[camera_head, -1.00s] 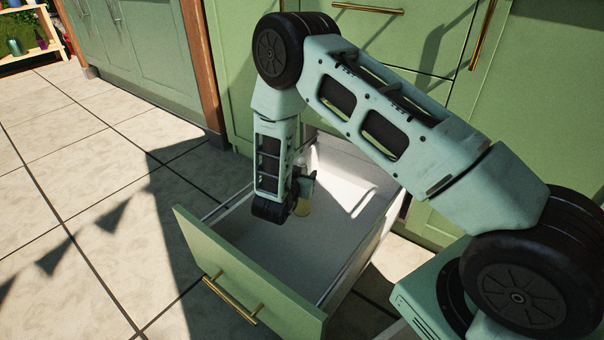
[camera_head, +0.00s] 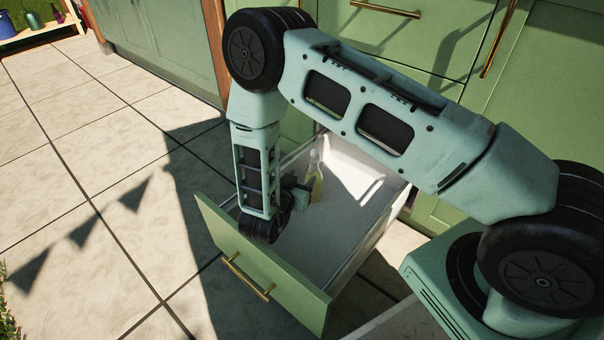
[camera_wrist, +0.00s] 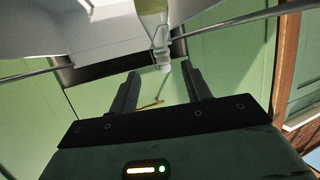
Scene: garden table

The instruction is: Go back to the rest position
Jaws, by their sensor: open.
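My gripper (camera_wrist: 160,71) is open, with its two dark fingers apart and nothing between them. In the head view my gripper (camera_head: 300,189) is low inside the open drawer, partly hidden behind my own wrist. A clear bottle with yellowish contents (camera_head: 316,180) stands in the drawer, just right of my gripper. The bottle also shows in the wrist view (camera_wrist: 151,12), beyond the fingertips, with a pale end toward them. In the head view a small gap seems to lie between bottle and gripper, but the exact distance is hard to tell.
The green-fronted drawer (camera_head: 262,262) is pulled out, its brass handle (camera_head: 246,277) facing the open floor. Green cabinets (camera_head: 535,85) stand behind it. Tiled floor (camera_head: 80,190) is clear to the left. A shelf with pots (camera_head: 42,36) is at the far upper left.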

